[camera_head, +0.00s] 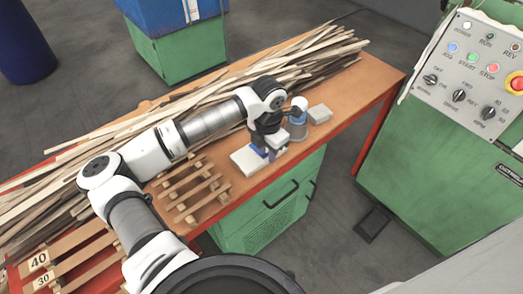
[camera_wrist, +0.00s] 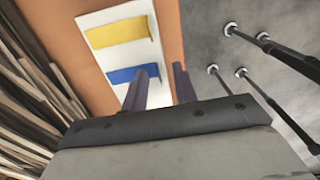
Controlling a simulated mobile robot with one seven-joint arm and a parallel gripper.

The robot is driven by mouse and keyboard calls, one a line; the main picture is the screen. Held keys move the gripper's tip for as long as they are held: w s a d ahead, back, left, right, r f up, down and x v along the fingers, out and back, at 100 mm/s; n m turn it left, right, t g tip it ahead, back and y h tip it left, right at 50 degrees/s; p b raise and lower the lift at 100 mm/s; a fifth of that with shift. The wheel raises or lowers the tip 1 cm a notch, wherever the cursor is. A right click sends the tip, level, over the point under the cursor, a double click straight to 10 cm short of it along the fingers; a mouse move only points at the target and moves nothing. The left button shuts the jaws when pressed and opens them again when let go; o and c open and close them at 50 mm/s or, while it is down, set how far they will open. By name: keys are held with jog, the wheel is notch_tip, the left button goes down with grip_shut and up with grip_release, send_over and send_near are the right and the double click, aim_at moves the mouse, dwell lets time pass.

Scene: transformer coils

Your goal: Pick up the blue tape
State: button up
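The blue tape (camera_wrist: 128,74) is a short strip on a white board (camera_wrist: 104,40) in the wrist view. A yellow strip (camera_wrist: 117,32) lies above it on the same board. The white board also shows in the head view (camera_head: 245,161), at the front edge of the table. In the head view, my gripper (camera_head: 272,156) is low beside the board.
The orange table (camera_head: 228,180) carries a long pile of wooden strips (camera_head: 110,140) and wooden racks (camera_head: 190,188). A blue-grey cylindrical item (camera_head: 297,122) and a pale block (camera_head: 320,114) stand right of my gripper. A green control cabinet (camera_head: 450,160) stands at the right.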

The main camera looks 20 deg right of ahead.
grip_shut()
dwell(0.3)
